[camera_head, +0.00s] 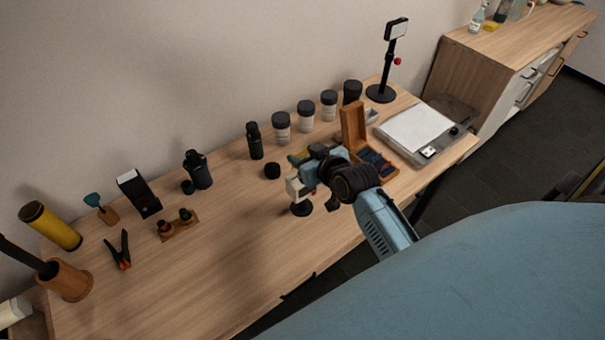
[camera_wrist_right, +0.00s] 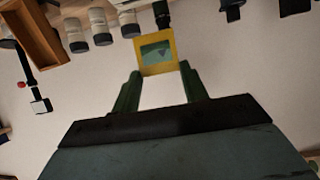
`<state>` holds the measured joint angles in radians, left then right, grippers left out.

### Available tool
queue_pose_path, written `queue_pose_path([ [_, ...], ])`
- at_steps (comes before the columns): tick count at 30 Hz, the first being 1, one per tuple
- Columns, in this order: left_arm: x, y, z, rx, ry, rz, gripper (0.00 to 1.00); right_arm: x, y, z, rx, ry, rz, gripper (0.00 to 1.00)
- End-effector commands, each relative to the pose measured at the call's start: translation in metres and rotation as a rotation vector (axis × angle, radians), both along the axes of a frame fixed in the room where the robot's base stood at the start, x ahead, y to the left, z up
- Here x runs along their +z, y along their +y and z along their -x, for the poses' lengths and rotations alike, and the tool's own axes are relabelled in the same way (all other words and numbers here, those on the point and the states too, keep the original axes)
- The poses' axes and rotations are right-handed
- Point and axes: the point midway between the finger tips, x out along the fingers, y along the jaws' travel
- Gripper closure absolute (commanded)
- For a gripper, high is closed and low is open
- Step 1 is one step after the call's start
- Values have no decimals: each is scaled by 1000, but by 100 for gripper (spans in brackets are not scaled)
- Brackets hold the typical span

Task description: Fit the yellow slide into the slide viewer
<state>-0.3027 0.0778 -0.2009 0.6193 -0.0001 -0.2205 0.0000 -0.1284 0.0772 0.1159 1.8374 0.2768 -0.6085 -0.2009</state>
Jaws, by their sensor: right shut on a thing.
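My right gripper (camera_head: 302,160) is above the middle of the table, with its fingers small and partly hidden by its wrist in the head view. In the right wrist view, its two green fingers (camera_wrist_right: 160,72) are shut on the yellow slide (camera_wrist_right: 158,50), a square yellow frame with a greenish picture. The slide sticks out past the fingertips. A small pale box on a stand with a round black foot, which looks like the slide viewer (camera_head: 295,188), is just below the right gripper, partly covered by it. I cannot tell whether slide and viewer touch. My left gripper is out of view.
An open wooden box (camera_head: 353,127) stands just right of the gripper. Dark-lidded jars (camera_head: 281,128) line the back. A light pad (camera_head: 417,131) and a lamp stand (camera_head: 381,93) are at the right. Clamp (camera_head: 120,250) and bottles stand left; the front-middle tabletop is clear.

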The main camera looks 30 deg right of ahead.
Motion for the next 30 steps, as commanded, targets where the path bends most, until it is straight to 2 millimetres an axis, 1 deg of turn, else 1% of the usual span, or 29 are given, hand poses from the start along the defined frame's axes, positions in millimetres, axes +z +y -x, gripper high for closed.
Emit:
queue_pose_path([
  [1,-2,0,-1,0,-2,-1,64,-13,0,0,0,4,-1,77],
  [3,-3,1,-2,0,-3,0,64,-23,1,0,0,3,-1,77],
  [8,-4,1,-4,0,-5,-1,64,-38,1,0,1,2,0,77],
  [12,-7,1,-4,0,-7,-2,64,-58,1,0,1,2,0,77],
  [15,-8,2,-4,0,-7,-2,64,-69,0,0,0,2,0,77],
  [27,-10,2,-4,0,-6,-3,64,-74,0,0,0,0,1,77],
  [28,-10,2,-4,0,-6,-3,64,-74,0,0,0,0,1,55],
  [30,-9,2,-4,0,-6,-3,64,-73,0,0,0,0,1,46],
])
